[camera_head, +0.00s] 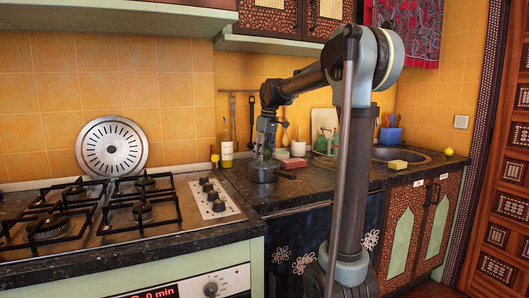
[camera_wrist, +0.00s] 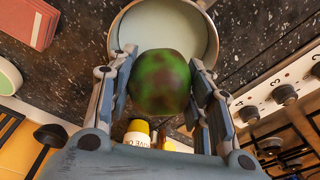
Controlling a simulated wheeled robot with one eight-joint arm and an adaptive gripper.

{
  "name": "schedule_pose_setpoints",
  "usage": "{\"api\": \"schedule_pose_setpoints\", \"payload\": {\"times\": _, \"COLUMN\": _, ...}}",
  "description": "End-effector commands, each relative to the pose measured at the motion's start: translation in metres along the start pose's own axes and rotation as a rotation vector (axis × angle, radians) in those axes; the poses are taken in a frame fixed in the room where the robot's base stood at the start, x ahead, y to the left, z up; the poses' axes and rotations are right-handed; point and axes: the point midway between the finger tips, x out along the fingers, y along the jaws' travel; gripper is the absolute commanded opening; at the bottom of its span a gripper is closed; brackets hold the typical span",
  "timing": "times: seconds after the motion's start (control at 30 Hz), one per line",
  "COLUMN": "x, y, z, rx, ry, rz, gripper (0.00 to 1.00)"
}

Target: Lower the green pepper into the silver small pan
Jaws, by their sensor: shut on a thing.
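The green pepper (camera_wrist: 160,84), round with dark brownish patches, is between the two fingers of my gripper (camera_wrist: 162,92) in the wrist view. My gripper is shut on it. The small pan (camera_wrist: 190,12) shows behind the pepper, with a pale inside and a thin rim; the pepper covers part of it. My gripper (camera_head: 264,151) points down just above the pan there. The pepper is hard to make out in that view, and I cannot tell whether it touches the pan.
A gas stove (camera_head: 110,215) with knobs (camera_head: 212,195) is left of the pan. An oil bottle (camera_head: 227,148) stands behind it by the wall. A pinkish block (camera_head: 293,163) and a white cup (camera_head: 298,148) are close on the right. A sink (camera_head: 400,155) lies farther right.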

Motion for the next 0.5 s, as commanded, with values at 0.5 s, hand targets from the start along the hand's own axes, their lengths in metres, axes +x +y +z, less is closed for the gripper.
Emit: {"api": "schedule_pose_setpoints", "payload": {"times": 0.5, "x": 0.020, "y": 0.000, "z": 0.003, "rx": 0.000, "ry": 0.000, "rz": 0.000, "gripper": 0.21}}
